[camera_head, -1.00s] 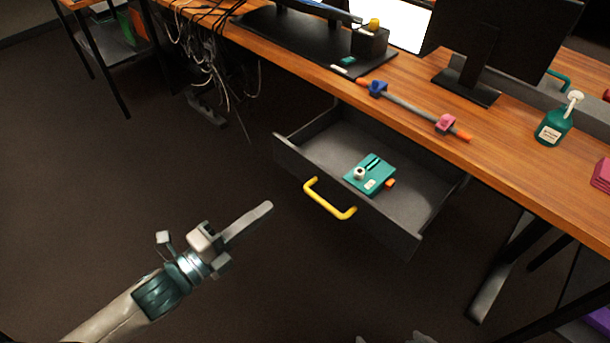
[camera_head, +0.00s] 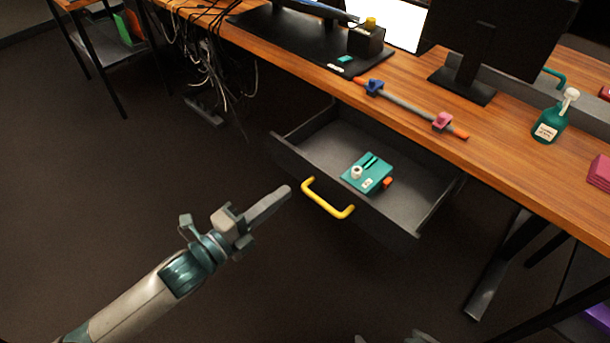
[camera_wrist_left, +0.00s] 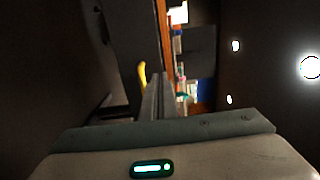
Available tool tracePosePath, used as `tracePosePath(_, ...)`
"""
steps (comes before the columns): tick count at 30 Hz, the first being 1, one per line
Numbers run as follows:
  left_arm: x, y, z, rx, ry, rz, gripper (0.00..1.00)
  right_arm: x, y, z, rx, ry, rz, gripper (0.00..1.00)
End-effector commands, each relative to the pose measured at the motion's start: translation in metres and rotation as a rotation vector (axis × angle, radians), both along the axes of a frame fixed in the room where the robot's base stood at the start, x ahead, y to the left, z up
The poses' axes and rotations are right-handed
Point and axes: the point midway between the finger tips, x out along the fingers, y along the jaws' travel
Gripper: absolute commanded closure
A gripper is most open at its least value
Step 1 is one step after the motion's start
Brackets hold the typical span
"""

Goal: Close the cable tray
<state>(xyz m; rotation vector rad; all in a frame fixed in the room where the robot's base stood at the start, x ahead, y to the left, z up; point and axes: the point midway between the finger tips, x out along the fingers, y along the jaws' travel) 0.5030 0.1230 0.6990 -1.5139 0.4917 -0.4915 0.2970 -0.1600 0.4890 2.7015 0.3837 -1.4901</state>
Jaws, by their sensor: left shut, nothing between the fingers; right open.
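The cable tray (camera_head: 285,158) is a dark grey drawer under the wooden desk, pulled well out. Its yellow handle (camera_head: 327,198) is on the front panel. A teal box (camera_head: 367,173) with small items on it lies inside the tray. My left gripper (camera_head: 288,190) is shut and empty, just left of the handle and apart from it. In the left wrist view the shut fingers (camera_wrist_left: 158,95) point ahead, with the yellow handle (camera_wrist_left: 142,74) just left of them. Of my right gripper only grey tips (camera_head: 395,339) show at the bottom edge.
A desk leg (camera_head: 497,270) stands at the right. The floor before the tray is clear.

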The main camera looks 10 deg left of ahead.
Motion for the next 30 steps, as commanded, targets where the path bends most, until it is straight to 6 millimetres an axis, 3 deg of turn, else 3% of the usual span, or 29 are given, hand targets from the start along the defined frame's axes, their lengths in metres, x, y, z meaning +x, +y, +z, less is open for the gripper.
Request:
tracePosePath(15, 0.059, -0.044, 0.000, -0.002, -0.001, -0.001, 1.00, 0.001, 0.001, 0.000, 0.003, -0.004, 0.000, 0.00)
tracePosePath(30, 0.067, -0.049, 0.000, 0.000, 0.000, -0.001, 1.00, 0.001, 0.002, 0.000, 0.006, -0.007, 0.002, 0.00)
